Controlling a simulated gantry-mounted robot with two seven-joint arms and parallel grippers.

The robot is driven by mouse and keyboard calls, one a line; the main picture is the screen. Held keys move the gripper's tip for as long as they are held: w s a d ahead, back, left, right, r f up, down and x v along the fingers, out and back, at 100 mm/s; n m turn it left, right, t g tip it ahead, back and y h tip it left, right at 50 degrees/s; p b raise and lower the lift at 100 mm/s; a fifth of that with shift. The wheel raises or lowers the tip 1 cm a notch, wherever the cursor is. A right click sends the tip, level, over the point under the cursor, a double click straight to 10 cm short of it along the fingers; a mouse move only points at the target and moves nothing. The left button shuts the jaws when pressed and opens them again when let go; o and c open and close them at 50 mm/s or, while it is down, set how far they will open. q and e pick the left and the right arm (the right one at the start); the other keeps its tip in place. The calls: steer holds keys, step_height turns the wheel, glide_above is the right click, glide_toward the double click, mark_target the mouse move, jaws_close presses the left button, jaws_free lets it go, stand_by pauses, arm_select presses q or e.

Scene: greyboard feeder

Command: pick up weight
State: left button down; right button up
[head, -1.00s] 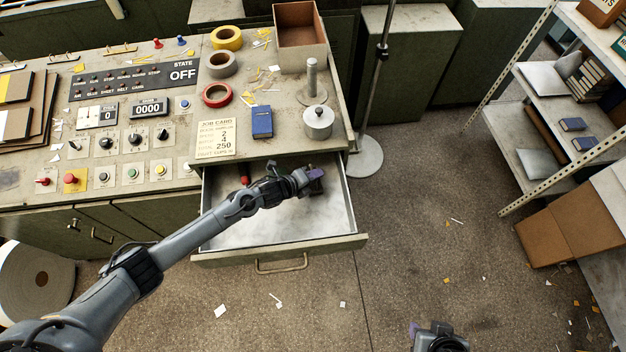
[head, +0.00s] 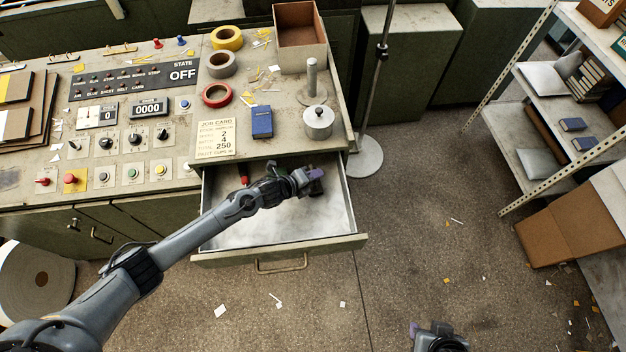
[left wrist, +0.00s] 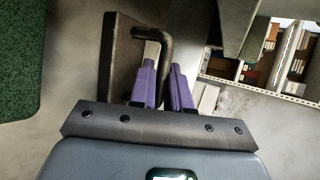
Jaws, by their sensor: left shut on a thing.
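My left gripper (head: 316,174) is inside the open drawer (head: 230,238), over its right part. In the left wrist view its purple fingers (left wrist: 165,88) are shut on the bent handle of a dark, flat-sided weight (left wrist: 122,55). The weight's body is beside the fingers, on the left in that view. In the head view the weight is mostly hidden by the gripper, and I cannot tell whether it touches the drawer floor. My right gripper (head: 432,334) shows only partly at the bottom edge, away from the drawer; its jaw opening is unclear.
A red-handled thing (head: 244,174) lies in the drawer's back left. On the bench above are a lidded metal pot (head: 318,122), a post on a round base (head: 312,78), a blue box (head: 262,122) and tape rolls (head: 216,95). A stand's pole (head: 376,75) rises right of the bench.

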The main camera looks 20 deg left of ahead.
stand_by(0.3)
arm_select(q)
steer(key=shift+w+r, duration=0.15)
steer(key=shift+r, duration=0.05)
steer(key=shift+r, duration=0.1)
